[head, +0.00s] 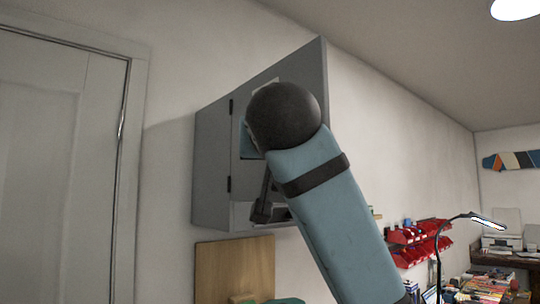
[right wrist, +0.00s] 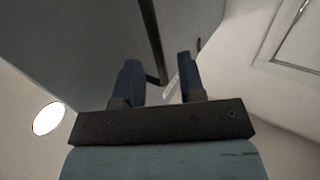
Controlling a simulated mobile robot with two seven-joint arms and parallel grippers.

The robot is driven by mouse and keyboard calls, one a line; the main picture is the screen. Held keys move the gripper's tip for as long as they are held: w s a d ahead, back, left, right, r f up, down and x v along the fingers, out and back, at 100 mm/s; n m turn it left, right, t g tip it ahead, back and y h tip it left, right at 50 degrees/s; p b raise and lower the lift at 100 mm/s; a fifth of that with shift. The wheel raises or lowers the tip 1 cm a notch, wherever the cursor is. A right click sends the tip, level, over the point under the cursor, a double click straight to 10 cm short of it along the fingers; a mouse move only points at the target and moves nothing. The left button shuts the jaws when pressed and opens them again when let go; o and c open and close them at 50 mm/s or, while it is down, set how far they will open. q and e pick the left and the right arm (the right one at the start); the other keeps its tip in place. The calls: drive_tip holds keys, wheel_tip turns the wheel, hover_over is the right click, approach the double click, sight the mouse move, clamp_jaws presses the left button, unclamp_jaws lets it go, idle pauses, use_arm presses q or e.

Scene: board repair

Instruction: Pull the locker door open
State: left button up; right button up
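The grey locker (head: 212,165) hangs on the wall in the head view, its door front partly hidden behind my right arm. Two dark hinges show along the door's left edge. In the right wrist view, the dark locker surface (right wrist: 75,38) fills the upper left. The fingers are apart, with gaps visible on both sides of the bar. I cannot tell whether either touches it. My left gripper is not in view.
A white room door (head: 62,150) is to the left of the locker. A wooden board (head: 232,268) is below it. Red bins (head: 415,245), a desk lamp (head: 455,222) and a cluttered bench stand at the right. The wall left of the locker is bare.

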drive_tip(key=s+b, duration=0.1)
drive_tip(key=s, duration=0.9)
drive_tip(key=shift+d+b, duration=0.35)
drive_tip(key=shift+w, duration=0.1)
